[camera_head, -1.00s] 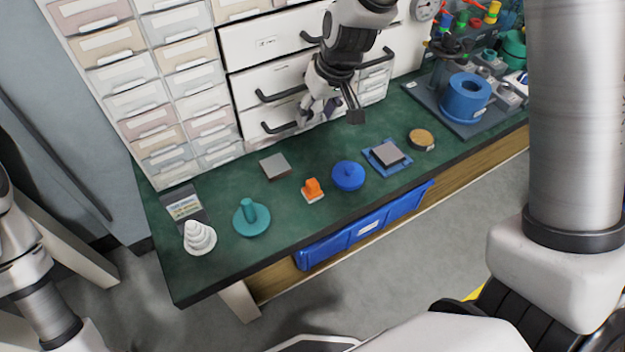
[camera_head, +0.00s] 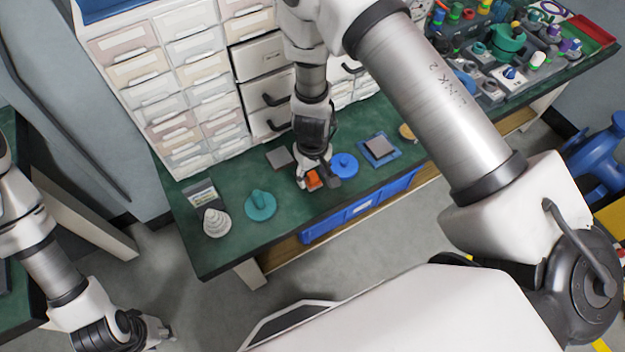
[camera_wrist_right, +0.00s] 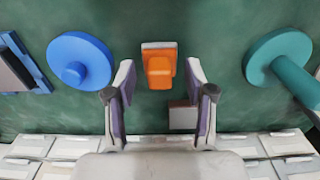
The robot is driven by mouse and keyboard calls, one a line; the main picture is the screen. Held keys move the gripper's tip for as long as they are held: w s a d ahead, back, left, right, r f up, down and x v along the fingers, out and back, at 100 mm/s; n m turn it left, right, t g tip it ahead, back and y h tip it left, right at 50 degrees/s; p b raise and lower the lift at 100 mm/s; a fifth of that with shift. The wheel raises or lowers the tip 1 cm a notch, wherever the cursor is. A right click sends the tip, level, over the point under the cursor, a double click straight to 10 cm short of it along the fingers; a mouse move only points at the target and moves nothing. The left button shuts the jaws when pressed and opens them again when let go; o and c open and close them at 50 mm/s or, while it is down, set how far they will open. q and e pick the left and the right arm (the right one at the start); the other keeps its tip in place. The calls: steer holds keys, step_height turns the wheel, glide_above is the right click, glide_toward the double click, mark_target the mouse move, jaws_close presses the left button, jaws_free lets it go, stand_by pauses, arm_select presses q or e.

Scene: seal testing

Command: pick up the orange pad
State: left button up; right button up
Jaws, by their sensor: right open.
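The orange pad (camera_head: 313,179) sits on the green bench top, a small orange block with a raised grip on a pale base. In the right wrist view the orange pad (camera_wrist_right: 159,66) is centred just beyond the fingertips. My right gripper (camera_wrist_right: 161,78) is open, one finger on each side of the pad's line, with visible gaps and no contact to be seen. In the head view my right gripper (camera_head: 317,176) is over the pad and hides part of it. My left gripper (camera_head: 158,332) hangs low at the left, away from the bench; its jaws are unclear.
A blue knobbed disc (camera_wrist_right: 80,62) and a teal knobbed disc (camera_wrist_right: 277,58) flank the pad. A grey square block (camera_wrist_right: 183,115) lies close behind it. A white stacked cone (camera_head: 215,222) stands at the bench's left. Drawer units (camera_head: 262,57) line the back.

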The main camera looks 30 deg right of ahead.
steer(key=shift+f, duration=0.15)
jaws_close()
